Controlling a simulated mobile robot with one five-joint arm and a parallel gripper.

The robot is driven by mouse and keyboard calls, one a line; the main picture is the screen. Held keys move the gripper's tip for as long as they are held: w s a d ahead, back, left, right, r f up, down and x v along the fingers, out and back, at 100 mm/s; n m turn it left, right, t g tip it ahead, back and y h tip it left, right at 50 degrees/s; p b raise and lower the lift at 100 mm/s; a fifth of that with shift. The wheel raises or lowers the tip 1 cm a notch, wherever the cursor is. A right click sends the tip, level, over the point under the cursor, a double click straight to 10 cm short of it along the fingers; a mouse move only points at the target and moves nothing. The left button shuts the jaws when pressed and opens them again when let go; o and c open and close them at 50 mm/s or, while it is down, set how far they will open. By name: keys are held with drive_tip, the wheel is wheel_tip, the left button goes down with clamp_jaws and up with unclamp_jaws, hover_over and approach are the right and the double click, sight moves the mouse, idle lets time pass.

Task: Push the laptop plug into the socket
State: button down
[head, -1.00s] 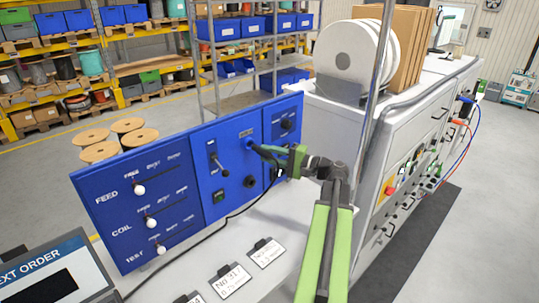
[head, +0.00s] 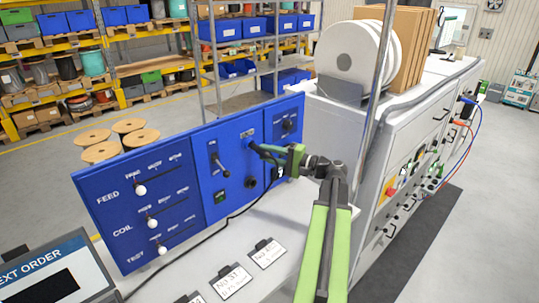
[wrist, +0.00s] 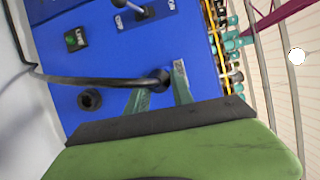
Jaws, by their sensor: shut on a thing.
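The blue control panel (head: 165,190) stands upright on the white bench. My gripper (head: 258,148) is at the upper middle of the panel, and its two green fingers are shut on the black laptop plug (wrist: 160,79). In the wrist view, my gripper (wrist: 163,88) has the plug between its fingertips, close against the blue face. The socket's opening is hidden behind the plug and fingers, so I cannot tell how deep the plug sits. The plug's black cable (wrist: 95,80) leaves to the left in the wrist view and runs down to the bench in the head view.
A round black fitting (head: 250,182) sits below the plug, with a lever switch (head: 219,167) and a green switch (head: 221,197) to its left. Label cards (head: 230,281) lie on the bench. White reels (head: 345,58) and a metal post (head: 375,100) stand behind my arm.

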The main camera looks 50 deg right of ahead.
drive_tip(key=shift+w, duration=1.15)
drive_tip(key=c, duration=1)
unclamp_jaws()
drive_tip(key=shift+c, duration=0.2)
drive_tip(key=v, duration=1.7)
drive_tip(key=shift+s, duration=0.2)
